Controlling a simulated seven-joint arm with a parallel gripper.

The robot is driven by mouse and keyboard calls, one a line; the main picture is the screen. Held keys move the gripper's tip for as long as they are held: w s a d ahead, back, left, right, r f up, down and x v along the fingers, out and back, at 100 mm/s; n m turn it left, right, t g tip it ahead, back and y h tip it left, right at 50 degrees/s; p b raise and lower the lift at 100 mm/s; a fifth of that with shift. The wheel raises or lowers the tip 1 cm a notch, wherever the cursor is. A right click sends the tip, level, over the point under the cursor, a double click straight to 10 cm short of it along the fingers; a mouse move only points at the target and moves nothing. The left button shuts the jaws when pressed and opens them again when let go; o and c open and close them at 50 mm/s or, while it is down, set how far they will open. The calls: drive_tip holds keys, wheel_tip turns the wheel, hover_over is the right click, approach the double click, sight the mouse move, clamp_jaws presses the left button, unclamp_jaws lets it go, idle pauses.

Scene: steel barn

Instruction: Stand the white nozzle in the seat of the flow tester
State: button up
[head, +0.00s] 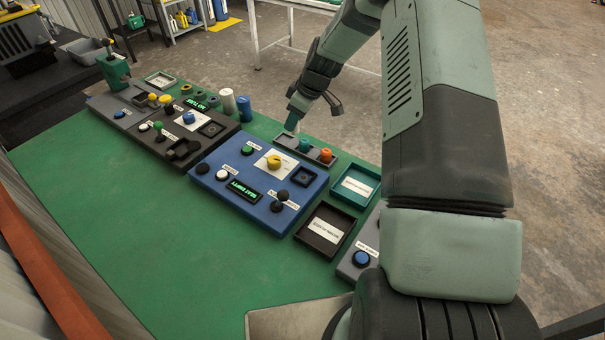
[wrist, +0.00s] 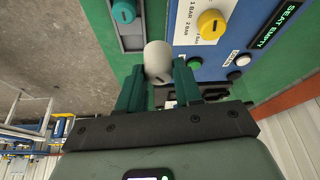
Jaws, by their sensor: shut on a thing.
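The white nozzle (wrist: 157,60) is between the fingers of my gripper (wrist: 160,85), which is shut on it in the wrist view. In the head view my gripper (head: 291,126) is low at the far-left end of the grey nozzle rack (head: 317,163); the nozzle is mostly hidden there. I cannot tell whether it is clear of the rack. The flow tester (head: 228,188) is the blue panel beside the rack. Its dark square seat (head: 304,177) looks empty, and its display (wrist: 275,24) reads SEAT EMPTY. The seat does not show clearly in the wrist view.
A teal nozzle (head: 304,145) and an orange nozzle (head: 326,156) stand in the rack. A yellow knob (head: 273,161) and black knobs rise from the tester. A teal tray (head: 338,194) and a black tray (head: 302,235) lie nearby. The green table's front is clear.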

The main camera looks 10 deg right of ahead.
drive_tip(key=s+r+n+g, duration=0.3)
drive_tip(key=s+n+g, duration=0.1)
drive_tip(key=s+n, duration=0.65)
drive_tip(key=shift+y, duration=0.3)
drive_tip(key=f, duration=1)
drive_tip(key=shift+s+d, duration=0.4)
drive_tip(key=shift+f, duration=0.1)
drive_tip(key=o, duration=1)
drive_tip(key=v, duration=1.2)
